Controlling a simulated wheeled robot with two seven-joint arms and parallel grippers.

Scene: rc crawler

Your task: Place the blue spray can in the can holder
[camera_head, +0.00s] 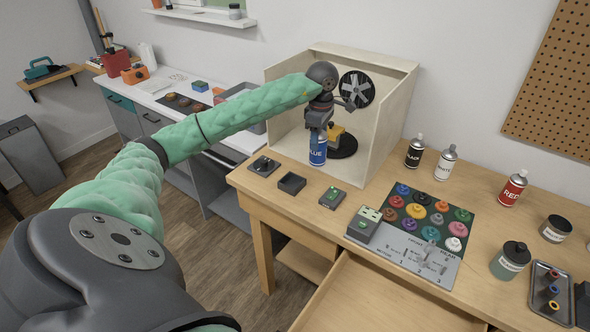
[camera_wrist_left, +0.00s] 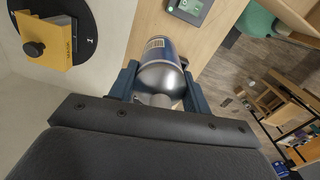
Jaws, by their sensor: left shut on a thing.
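The blue spray can (camera_head: 318,151) hangs upright under my left gripper (camera_head: 319,122), with its "BLUE" label facing the head camera. In the left wrist view, the gripper's two blue fingers close on both sides of the can (camera_wrist_left: 162,62). The can is in front of the open wooden booth, above the table's left part; I cannot tell whether its base touches anything. A small dark square holder with an open, empty recess (camera_head: 291,184) lies on the table just below and left of the can. It may be the can holder. My right gripper is not in view.
The booth (camera_head: 392,112) holds a fan and a yellow block (camera_head: 337,135) on a black turntable (camera_head: 345,147). Black (camera_head: 415,153), white (camera_head: 446,165) and red (camera_head: 512,190) cans stand right. An open drawer (camera_head: 385,300) juts forward.

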